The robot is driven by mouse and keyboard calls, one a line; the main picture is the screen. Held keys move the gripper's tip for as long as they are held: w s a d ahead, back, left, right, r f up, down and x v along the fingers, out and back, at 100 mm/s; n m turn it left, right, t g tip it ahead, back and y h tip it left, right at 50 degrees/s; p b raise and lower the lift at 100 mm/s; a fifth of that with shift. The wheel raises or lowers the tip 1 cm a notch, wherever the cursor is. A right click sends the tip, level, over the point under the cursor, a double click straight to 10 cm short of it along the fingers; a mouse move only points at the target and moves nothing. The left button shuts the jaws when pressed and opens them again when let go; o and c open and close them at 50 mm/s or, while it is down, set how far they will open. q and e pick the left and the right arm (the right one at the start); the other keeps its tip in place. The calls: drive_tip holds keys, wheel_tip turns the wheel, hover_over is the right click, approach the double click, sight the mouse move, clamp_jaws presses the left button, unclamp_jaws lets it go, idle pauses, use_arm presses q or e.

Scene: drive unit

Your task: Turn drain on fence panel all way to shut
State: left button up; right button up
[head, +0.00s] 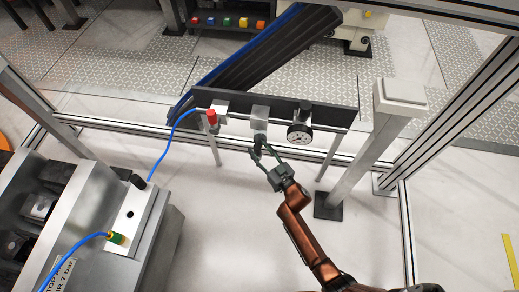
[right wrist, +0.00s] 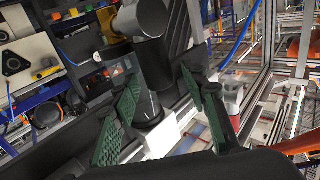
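A dark plate (head: 330,108) on the fence carries a row of fittings: a red-topped valve (head: 211,116), a grey block (head: 260,113) and a round gauge (head: 299,133). A dark cylindrical part (head: 260,139) hangs under the grey block; I cannot tell for sure that it is the drain. My right gripper (head: 262,155) is just below this part, fingers pointing up at it. In the right wrist view, the gripper's (right wrist: 160,108) green-padded fingers stand apart, with a dark cylinder (right wrist: 151,65) between and beyond them. Contact is not clear. My left gripper is out of view.
A grey machine housing (head: 140,225) with blue hoses stands at the left. A fence post (head: 358,160) rises right of the panel. A blue-edged conveyor (head: 265,60) lies behind the fence. The floor (head: 455,200) at the right is mostly clear.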

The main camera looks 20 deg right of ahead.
clamp_jaws()
idle(0.3)
